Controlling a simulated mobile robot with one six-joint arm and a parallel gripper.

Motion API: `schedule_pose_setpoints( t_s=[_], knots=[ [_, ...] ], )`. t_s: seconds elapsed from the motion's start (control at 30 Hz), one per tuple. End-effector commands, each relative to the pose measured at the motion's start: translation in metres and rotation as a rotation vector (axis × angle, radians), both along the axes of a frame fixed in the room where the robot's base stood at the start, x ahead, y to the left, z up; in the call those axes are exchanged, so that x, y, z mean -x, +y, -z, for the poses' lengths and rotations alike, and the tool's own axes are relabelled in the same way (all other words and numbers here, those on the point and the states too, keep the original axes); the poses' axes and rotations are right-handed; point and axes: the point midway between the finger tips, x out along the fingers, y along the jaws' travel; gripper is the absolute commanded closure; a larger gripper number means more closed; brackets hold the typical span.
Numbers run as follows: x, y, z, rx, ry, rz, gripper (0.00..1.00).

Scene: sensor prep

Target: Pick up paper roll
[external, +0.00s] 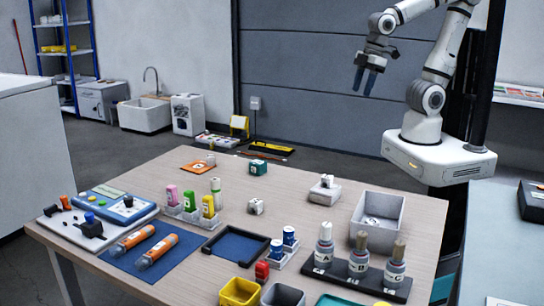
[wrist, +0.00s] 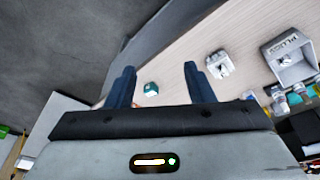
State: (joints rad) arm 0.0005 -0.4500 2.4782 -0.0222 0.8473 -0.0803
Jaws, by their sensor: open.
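No paper roll shows clearly. A small white piece (external: 256,206) stands near the middle of the table (external: 170,180), and a white piece on a pale block (external: 325,190) stands left of the grey bin; I cannot tell whether either is the paper roll. A white piece also shows in the wrist view (wrist: 219,65), right of my fingers. My gripper (external: 364,91) is open and empty, high above and beyond the table's far edge. In the wrist view its two blue fingers (wrist: 157,66) are wide apart, with a teal block (wrist: 151,89) seen far off between them.
A grey bin (external: 358,218) stands at the table's right. A rack of lettered bottles (external: 345,274), a dark blue tray (external: 236,246), small bottles (external: 208,206) and orange tubes on a blue mat (external: 180,262) fill the near side. The far middle of the table is mostly clear.

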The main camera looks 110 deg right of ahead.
Motion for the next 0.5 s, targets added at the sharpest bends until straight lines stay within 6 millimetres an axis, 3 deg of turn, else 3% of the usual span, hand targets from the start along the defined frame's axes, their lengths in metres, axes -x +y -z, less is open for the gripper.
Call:
schedule_pose_setpoints(
  t_s=[0.03,0.27,0.5],
  knots=[
    [-0.017,-0.002,0.014,0.032,-0.028,-0.067,0.52],
    [-0.148,-0.009,0.053,0.356,-0.280,-0.642,0.52],
    [-0.284,0.008,0.092,0.854,-0.513,-1.271,0.52]
  ],
)
